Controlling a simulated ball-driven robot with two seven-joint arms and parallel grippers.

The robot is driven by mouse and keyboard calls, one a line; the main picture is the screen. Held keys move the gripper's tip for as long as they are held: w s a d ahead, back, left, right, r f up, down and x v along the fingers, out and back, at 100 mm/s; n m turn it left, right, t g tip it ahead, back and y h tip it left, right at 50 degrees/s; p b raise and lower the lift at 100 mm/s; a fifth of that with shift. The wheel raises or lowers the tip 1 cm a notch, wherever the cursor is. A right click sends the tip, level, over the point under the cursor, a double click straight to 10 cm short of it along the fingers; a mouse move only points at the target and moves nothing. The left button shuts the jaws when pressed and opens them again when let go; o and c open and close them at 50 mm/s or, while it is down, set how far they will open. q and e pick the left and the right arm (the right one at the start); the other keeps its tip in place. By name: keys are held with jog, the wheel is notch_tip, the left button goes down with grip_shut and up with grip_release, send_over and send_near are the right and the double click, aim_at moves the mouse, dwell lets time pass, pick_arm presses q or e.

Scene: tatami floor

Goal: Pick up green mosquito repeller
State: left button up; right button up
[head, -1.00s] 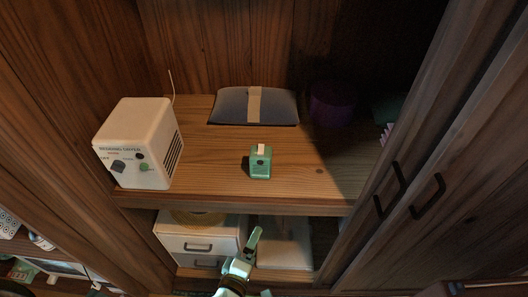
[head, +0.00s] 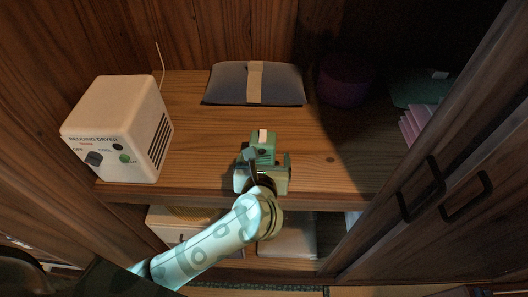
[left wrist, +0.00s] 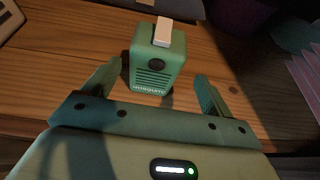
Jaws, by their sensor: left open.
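The green mosquito repeller (head: 263,141) stands upright on the wooden shelf, with a white piece on its top. In the head view my left gripper (head: 262,160) is right in front of it and hides its lower part. In the left wrist view the repeller (left wrist: 156,62) shows its dark round knob, slotted front and lettering. There my left gripper (left wrist: 160,86) is open, with one finger to each side of the repeller's near face. The fingers look apart from it. My right gripper is not in view.
A white bedding dryer (head: 118,130) stands at the left of the shelf (head: 330,165). A dark folded cushion with a tan band (head: 230,84) lies behind. A purple round container (head: 343,85) and pink items (head: 418,125) are at the right. Cabinet doors (head: 470,150) flank the right.

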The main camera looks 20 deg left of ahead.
pick_arm(q)
jog(key=shift+w+a, duration=0.15)
jog(key=shift+w, duration=0.25)
jog(key=b+x, duration=0.1)
jog(key=x, duration=0.1)
jog(key=b+x, duration=0.1)
jog(key=x, duration=0.1)
jog(key=shift+w+a, duration=0.25)
jog(key=shift+a, duration=0.05)
jog(key=shift+r, duration=0.25)
jog(key=shift+c, duration=0.6)
jog(key=c, duration=1)
jog(key=shift+r, duration=0.1)
